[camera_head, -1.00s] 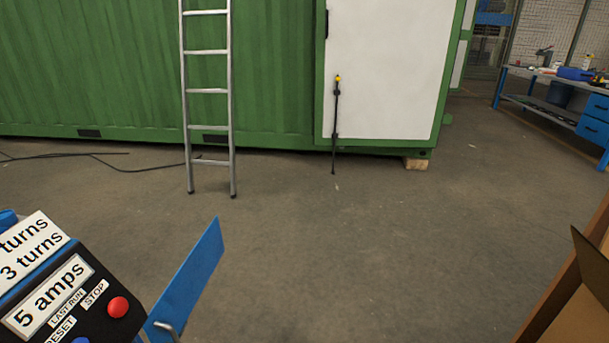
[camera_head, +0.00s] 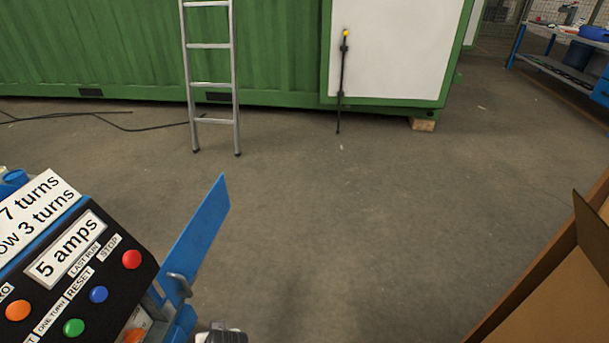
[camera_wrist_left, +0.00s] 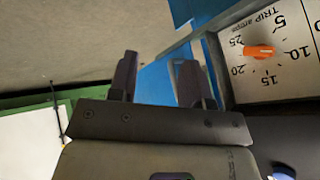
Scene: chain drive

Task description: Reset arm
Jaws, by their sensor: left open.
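My left gripper (camera_wrist_left: 157,78) is open and empty in the left wrist view, its two dark fingers apart in front of a blue panel (camera_wrist_left: 155,85). Beside it on the right is a white dial plate (camera_wrist_left: 288,78) marked TRIP amps, with an orange knob (camera_wrist_left: 260,52). The head view shows a small grey and dark part (camera_head: 222,335) at the bottom edge, too cut off to identify surely. My right gripper is not in view.
A black control panel (camera_head: 105,285) with coloured buttons is at lower left, beside an upright blue plate (camera_head: 197,240). A cardboard box (camera_head: 560,285) is at lower right. A ladder (camera_head: 210,85) leans by the green container (camera_head: 110,50). The floor between is clear.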

